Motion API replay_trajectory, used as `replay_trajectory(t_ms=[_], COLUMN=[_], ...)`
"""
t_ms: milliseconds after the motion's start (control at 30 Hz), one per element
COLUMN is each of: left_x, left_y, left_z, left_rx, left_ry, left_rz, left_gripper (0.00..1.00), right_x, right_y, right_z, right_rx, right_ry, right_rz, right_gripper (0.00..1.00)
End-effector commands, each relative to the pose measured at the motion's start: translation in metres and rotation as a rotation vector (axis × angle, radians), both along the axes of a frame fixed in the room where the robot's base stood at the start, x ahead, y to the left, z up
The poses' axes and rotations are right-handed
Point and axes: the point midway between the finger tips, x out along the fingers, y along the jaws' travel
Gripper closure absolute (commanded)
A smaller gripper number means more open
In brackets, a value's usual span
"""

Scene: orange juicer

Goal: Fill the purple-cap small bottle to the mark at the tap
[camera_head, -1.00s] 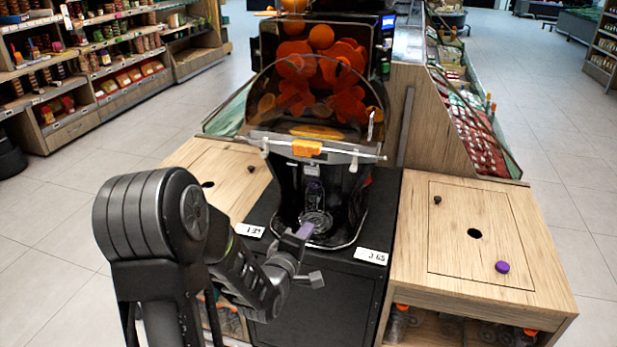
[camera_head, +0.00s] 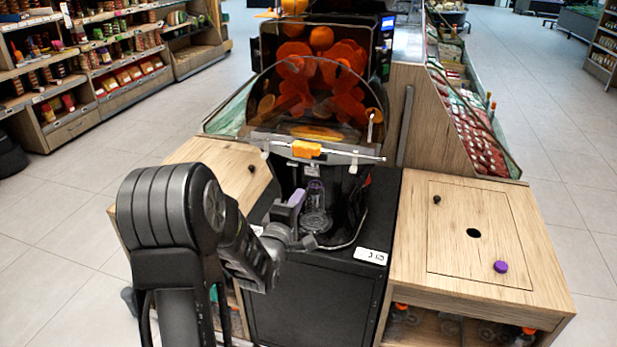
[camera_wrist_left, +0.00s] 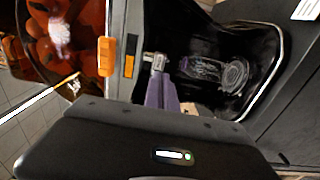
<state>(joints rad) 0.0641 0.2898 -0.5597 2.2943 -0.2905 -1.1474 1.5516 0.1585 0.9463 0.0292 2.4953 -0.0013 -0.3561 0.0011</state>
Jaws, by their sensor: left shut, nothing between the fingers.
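A small clear bottle (camera_head: 314,193) without a cap stands on the round drip grate inside the juicer's dark bay. It also shows in the left wrist view (camera_wrist_left: 200,69), beside the grate (camera_wrist_left: 235,75). A purple cap (camera_head: 501,267) lies on the right wooden counter. My left gripper (camera_head: 297,199) is shut and empty, its purple fingers just left of the bottle in the head view. In the left wrist view the fingertips (camera_wrist_left: 160,80) overlap a small metal piece (camera_wrist_left: 155,60), apparently the tap. Contact cannot be told. My right gripper is not in view.
The juicer (camera_head: 318,95) has a dark clear cover with oranges inside and an orange tab (camera_head: 306,149). A price tag (camera_head: 371,256) is on the black cabinet's front edge. The right counter (camera_head: 460,215) has a dark hole and a small knob, with bottles below.

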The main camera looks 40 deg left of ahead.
Motion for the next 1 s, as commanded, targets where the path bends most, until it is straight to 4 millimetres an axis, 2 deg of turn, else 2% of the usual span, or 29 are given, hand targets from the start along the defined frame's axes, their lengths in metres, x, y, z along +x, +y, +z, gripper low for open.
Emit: replay_trajectory(t_ms=[200,400,600,1000], left_x=[0.044,0.073,0.084,0.085], left_y=[0.014,0.025,0.029,0.03], left_z=[0.002,0.002,0.001,-0.002], left_rx=[0.003,0.003,0.001,0.001], left_ry=[0.002,0.002,0.0,-0.004], left_rz=[-0.002,-0.001,-0.001,0.0], left_gripper=[1.0,1.0,1.0,1.0], right_x=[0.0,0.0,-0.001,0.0], right_y=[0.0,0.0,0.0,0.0], right_z=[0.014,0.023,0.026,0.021], right_rx=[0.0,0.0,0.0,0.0], right_ry=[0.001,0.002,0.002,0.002], right_rz=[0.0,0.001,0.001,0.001], right_gripper=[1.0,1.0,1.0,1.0])
